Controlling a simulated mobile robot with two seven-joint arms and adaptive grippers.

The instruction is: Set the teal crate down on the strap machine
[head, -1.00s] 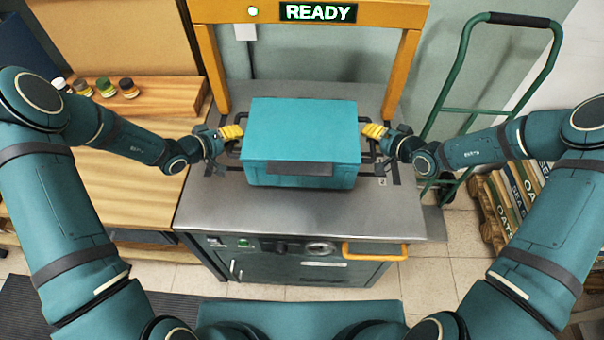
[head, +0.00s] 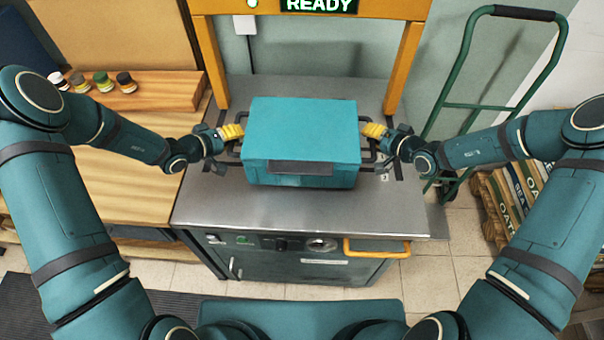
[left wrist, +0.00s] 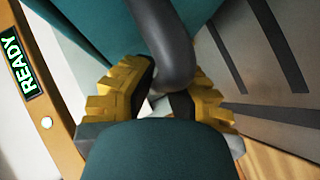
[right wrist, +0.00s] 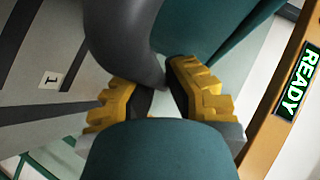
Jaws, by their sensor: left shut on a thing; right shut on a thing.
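The teal crate (head: 302,130) is level over the middle of the strap machine's grey metal top (head: 290,209), below its yellow arch (head: 212,65). Whether its bottom touches the top is hard to tell. My left gripper (head: 231,132) is shut on the crate's left handle, a dark curved bar in the left wrist view (left wrist: 165,45). My right gripper (head: 376,131) is shut on the right handle, which shows in the right wrist view (right wrist: 125,45). The crate's inside is hidden under a flat teal top.
A READY sign (head: 319,4) is lit on the arch. A wooden bench (head: 125,195) with several small jars (head: 103,81) adjoins on the left. A green hand truck (head: 462,75) and stacked printed goods (head: 508,195) stand right. The machine's front strip is clear.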

